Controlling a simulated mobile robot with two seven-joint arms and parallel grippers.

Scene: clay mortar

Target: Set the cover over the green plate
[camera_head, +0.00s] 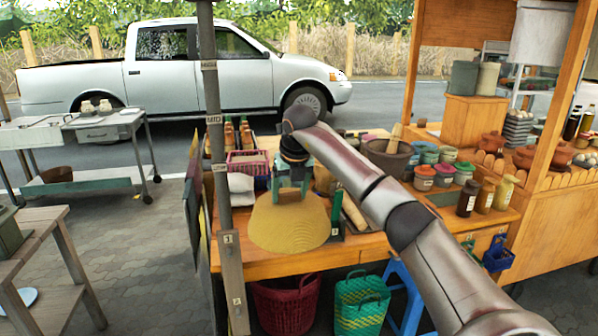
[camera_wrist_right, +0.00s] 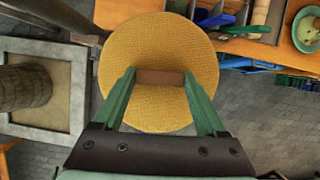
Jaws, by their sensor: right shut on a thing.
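The cover (camera_head: 288,225) is a round, yellow woven dome with a brown bar handle. My right gripper (camera_head: 291,190) is shut on that handle, with the cover hanging below it near the left end of the wooden table. In the right wrist view the green fingers (camera_wrist_right: 160,78) close on the handle from both sides, and the cover (camera_wrist_right: 150,48) spreads out beneath. A pale green round dish (camera_wrist_right: 307,33), probably the green plate, is partly cut off at the right edge of that view. I cannot pick it out in the head view. My left gripper is not in view.
A grey post (camera_head: 228,240) stands just left of the cover. A wooden pestle (camera_head: 354,212) lies in a tray to its right. A mortar (camera_head: 388,158), lidded pots and bottles (camera_head: 468,198) crowd the right side. Baskets (camera_head: 286,303) stand below the front edge.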

